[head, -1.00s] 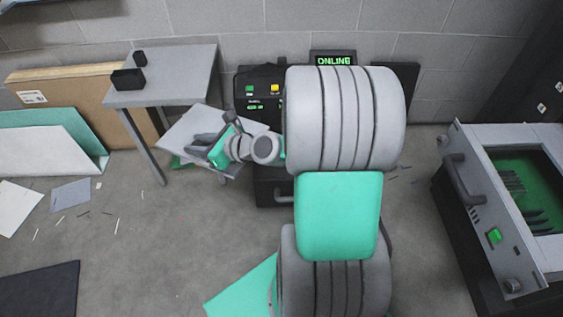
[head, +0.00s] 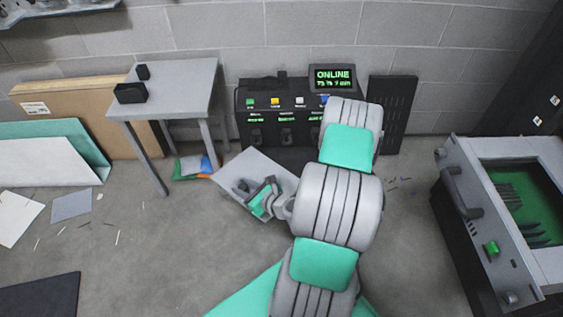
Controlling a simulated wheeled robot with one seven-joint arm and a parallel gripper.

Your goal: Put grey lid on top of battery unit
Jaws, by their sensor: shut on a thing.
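The grey lid (head: 256,168) is a flat light-grey panel held in front of the black console, left of my arm. My gripper (head: 261,198) is shut on it near its lower edge. The lid is tilted in the picture and appears clear of the floor, though its height is hard to tell. A grey box with an open top, probably the battery unit (head: 463,159), stands at the right. It has a handle, a green button and a green interior with dark parts. The lid and my gripper are well to the left of this box, apart from it.
A black console (head: 270,128) with an ONLINE screen (head: 333,77) stands against the wall, partly behind my arm. A grey table (head: 175,80) holding two small black items is at the left. Floor between my arm and the box is mostly clear.

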